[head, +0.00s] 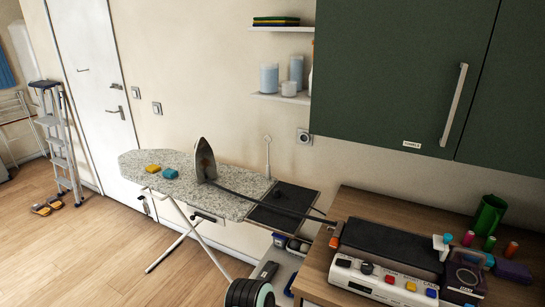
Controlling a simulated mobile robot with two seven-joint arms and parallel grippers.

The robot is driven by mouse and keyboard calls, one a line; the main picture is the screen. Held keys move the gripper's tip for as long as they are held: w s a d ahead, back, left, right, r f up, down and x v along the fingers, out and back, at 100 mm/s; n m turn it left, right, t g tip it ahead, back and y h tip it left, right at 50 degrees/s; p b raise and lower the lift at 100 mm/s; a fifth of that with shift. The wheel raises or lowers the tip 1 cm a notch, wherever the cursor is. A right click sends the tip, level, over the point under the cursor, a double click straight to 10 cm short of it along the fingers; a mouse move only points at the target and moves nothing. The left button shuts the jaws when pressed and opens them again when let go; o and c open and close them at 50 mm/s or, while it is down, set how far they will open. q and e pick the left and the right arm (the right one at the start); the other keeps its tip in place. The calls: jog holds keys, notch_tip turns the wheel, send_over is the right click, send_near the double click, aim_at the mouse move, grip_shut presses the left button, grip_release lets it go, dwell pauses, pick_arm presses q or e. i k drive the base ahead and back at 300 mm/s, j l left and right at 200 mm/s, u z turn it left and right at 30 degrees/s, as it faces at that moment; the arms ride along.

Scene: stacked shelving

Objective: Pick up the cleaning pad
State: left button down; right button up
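A flat stack of dark green and yellow pads or cloths (275,21) lies on the small upper wall shelf, left of the green cabinet. I cannot tell which of these is the cleaning pad. Neither of my grippers can be made out in the head view.
The speckled ironing board (185,184) carries an upright iron (204,160). A wooden counter (345,207) at right holds a panel with coloured knobs (385,283) and a green mug (489,215). A green cabinet (400,70) overhangs it. Floor (90,255) at left is mostly clear.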

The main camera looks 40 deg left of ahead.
aim_at(169, 173)
jog(key=u, duration=2.2)
